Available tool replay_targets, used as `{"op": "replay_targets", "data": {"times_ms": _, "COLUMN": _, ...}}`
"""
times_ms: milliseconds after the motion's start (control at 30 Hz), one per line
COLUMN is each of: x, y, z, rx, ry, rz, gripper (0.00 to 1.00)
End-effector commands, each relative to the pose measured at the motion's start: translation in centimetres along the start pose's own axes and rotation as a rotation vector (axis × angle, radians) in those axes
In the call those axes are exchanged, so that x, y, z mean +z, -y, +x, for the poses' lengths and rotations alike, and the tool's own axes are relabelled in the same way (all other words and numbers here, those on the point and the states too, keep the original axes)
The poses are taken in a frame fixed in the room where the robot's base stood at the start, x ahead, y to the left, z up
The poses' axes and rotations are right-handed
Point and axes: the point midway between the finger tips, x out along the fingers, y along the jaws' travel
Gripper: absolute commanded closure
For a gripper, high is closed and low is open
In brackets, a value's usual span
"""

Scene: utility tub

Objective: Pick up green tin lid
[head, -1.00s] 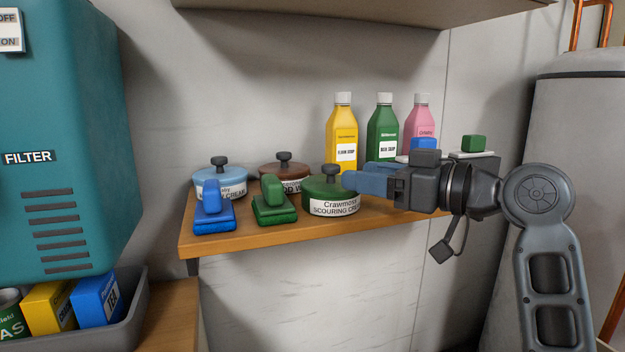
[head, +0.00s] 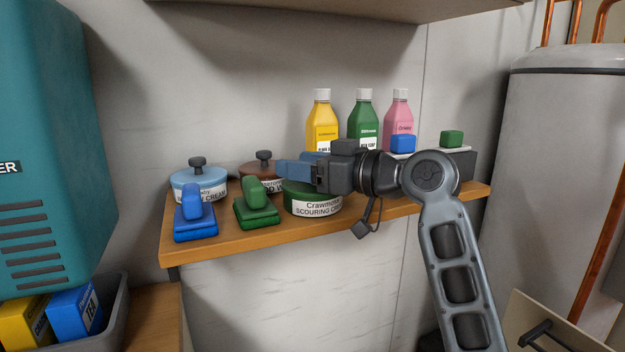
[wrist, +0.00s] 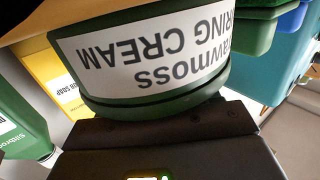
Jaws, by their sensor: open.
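The green tin (head: 316,207), labelled Crawmoss Scouring Cream, stands on the wooden shelf in the head view. Its green lid (head: 294,186) is mostly hidden behind my gripper, and the dark knob is out of sight. My gripper (head: 283,171) is open, with blue fingers pointing left across the top of the tin. I cannot tell whether the fingers are around the knob or touching it. In the wrist view the tin (wrist: 150,60) appears upside down and close, its label filling the upper middle. The fingertips do not show clearly there.
A blue tin (head: 199,180) and a brown tin (head: 262,168) stand to the left. A blue brush-like block (head: 195,222) and a green one (head: 257,214) sit in front. Yellow (head: 321,118), green (head: 363,118) and pink (head: 396,115) bottles stand behind. A shelf (head: 330,8) overhangs.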

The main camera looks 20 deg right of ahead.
Motion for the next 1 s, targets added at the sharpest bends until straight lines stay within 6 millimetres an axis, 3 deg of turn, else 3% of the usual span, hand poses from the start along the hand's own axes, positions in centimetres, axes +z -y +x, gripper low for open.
{"op": "replay_targets", "data": {"times_ms": 133, "x": 0.03, "y": 0.01, "z": -0.01, "rx": 0.000, "ry": 0.000, "rz": 0.000, "gripper": 0.40}}
{"op": "replay_targets", "data": {"times_ms": 733, "x": 0.02, "y": 0.02, "z": -0.04, "rx": 0.000, "ry": 0.000, "rz": 0.000, "gripper": 0.97}}
{"op": "replay_targets", "data": {"times_ms": 1000, "x": -0.13, "y": 0.01, "z": -0.05, "rx": 0.000, "ry": -0.001, "rz": -0.001, "gripper": 0.97}}
